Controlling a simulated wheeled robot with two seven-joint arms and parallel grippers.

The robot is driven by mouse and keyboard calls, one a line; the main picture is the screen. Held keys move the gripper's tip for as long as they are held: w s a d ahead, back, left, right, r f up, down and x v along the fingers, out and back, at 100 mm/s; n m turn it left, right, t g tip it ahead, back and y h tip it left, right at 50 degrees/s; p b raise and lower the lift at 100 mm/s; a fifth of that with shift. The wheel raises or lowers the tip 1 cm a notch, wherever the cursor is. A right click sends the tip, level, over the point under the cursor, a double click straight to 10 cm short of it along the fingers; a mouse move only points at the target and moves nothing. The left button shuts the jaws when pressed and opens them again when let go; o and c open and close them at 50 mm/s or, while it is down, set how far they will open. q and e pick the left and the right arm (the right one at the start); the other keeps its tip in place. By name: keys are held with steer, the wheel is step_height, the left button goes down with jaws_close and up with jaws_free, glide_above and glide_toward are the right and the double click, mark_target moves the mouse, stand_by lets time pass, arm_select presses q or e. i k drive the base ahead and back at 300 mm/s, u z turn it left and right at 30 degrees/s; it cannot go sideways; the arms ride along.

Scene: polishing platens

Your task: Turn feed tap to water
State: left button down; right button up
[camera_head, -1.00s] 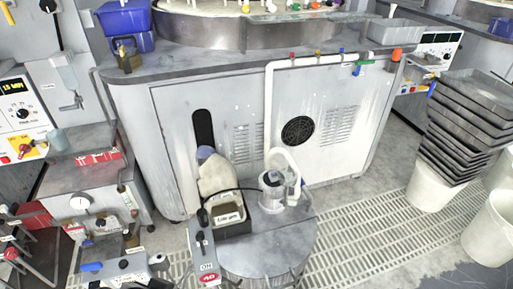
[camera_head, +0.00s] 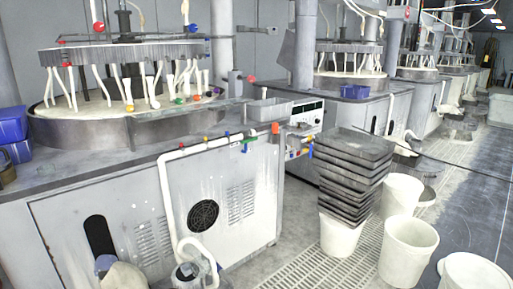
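A white feed pipe (camera_head: 196,148) runs along the top front edge of the grey polishing machine (camera_head: 120,215) and bends down its left end. An orange fitting (camera_head: 275,128) is at the machine's corner. No label for water is readable, and I cannot tell which tap is the feed tap or its setting.
The round platen (camera_head: 85,128) with hanging white tubes stands on the machine. A stack of grey trays (camera_head: 350,172) rises from a white bucket (camera_head: 340,236); more white buckets (camera_head: 408,250) stand to its right. Grated floor (camera_head: 290,268) lies between. More machines line the back.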

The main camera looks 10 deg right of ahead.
mark_target(251, 139)
steer(key=z, duration=0.95)
steer(key=k, duration=1.25)
steer(key=z, duration=1.1)
steer(key=i, duration=1.9)
steer(key=u, duration=0.65)
steer(key=i, duration=1.6)
steer(key=u, duration=1.9)
steer(key=i, duration=0.65)
steer(key=u, duration=0.5)
steer(key=k, duration=0.4)
steer(key=z, duration=0.4)
steer(key=i, duration=0.35)
steer(key=u, duration=0.8)
steer(key=i, duration=0.55)
steer(key=u, duration=0.65)
